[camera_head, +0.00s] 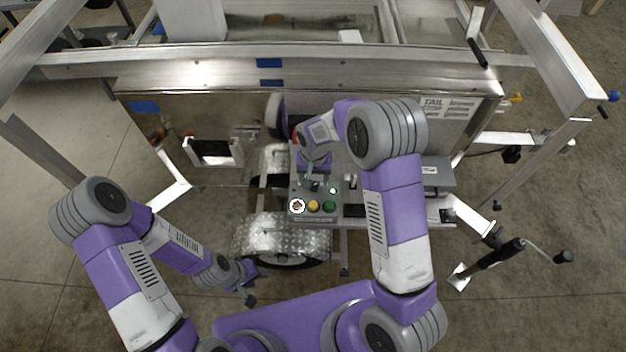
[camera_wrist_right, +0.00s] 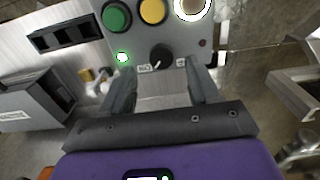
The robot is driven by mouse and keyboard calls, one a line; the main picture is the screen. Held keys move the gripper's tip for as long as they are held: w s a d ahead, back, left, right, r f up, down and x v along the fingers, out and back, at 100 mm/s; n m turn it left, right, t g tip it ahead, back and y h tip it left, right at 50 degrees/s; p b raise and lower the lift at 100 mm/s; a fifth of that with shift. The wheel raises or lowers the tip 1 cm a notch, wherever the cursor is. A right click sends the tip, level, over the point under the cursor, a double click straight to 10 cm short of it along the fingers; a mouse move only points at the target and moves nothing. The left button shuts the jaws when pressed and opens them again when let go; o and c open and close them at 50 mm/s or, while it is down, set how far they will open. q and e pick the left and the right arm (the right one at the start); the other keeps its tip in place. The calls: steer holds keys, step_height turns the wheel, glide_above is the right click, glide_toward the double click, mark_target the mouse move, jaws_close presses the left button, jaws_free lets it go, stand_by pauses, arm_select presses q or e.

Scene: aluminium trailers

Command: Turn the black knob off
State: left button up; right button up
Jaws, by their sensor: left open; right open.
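The black knob (camera_wrist_right: 161,56) sits on the grey control panel (camera_wrist_right: 180,38), between two small white labels. Its pale pointer mark is turned toward the lower left in the right wrist view. My right gripper (camera_wrist_right: 159,70) is open, with one finger on each side of the knob and the knob between or just beyond the fingertips; I cannot tell whether they touch it. In the head view my right gripper (camera_head: 313,179) is over the panel's back part and largely hides the knob. My left gripper (camera_head: 248,288) is open and empty, low beside the wheel.
The panel carries a green button (camera_head: 330,205), a yellow button (camera_head: 314,206) and a white-ringed button (camera_head: 297,205). A small green light (camera_head: 333,190) is lit. Open floor lies at the far right.

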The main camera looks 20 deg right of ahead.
mark_target(313, 186)
step_height(313, 186, down, 4)
steer(key=shift+w+f, duration=0.1)
steer(key=c, duration=1)
steer(key=shift+c, duration=0.2)
